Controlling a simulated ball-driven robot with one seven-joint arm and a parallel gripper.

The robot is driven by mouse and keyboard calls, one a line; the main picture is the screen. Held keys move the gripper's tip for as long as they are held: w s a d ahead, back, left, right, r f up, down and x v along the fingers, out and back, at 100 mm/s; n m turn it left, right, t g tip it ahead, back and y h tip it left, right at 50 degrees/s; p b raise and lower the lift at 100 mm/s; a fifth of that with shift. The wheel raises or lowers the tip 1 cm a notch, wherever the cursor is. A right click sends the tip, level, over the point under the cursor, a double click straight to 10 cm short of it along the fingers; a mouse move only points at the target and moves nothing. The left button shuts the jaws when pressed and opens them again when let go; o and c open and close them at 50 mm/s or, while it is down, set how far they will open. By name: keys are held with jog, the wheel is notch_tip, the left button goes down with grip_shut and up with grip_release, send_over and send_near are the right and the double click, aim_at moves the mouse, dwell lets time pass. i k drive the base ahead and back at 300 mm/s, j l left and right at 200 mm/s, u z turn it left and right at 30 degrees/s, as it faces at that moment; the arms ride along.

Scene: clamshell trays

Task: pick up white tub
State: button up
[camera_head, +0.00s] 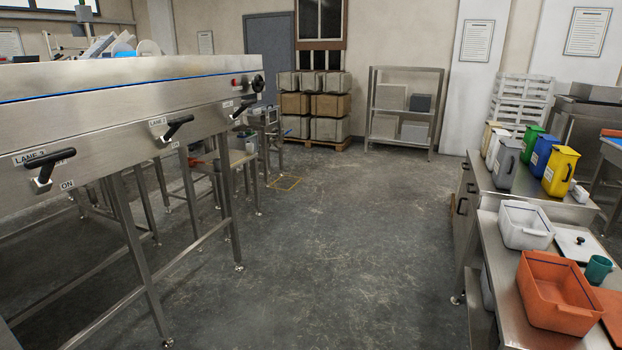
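A white tub (526,236) with an open top stands on the steel bench at the right of the head view. It has a dark line around its inner wall. It is behind the orange tub and in front of the row of coloured jugs. My gripper is not in view, and nothing is seen touching the white tub.
An orange tub (559,303) stands nearer on the same steel bench (505,287). A white lid (580,243) with a black knob and a green cup (598,269) are right of the white tub. A steel machine (110,119) fills the left. The floor (340,245) between is clear.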

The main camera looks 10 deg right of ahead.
aim_at(523, 225)
jog(key=i+j, duration=0.1)
jog(key=i, duration=0.7)
jog(key=i+j, duration=0.1)
jog(key=i, duration=0.65)
jog(key=i+j, duration=0.15)
jog(key=i, duration=0.65)
jog(key=i+l+z, duration=0.2)
jog(key=i+z, duration=0.3)
jog(key=i+j+z, duration=0.1)
jog(key=i+z, duration=0.4)
jog(key=i, duration=0.25)
jog(key=i+j+z, duration=0.3)
jog(key=i+z, duration=0.55)
jog(key=i, duration=0.4)
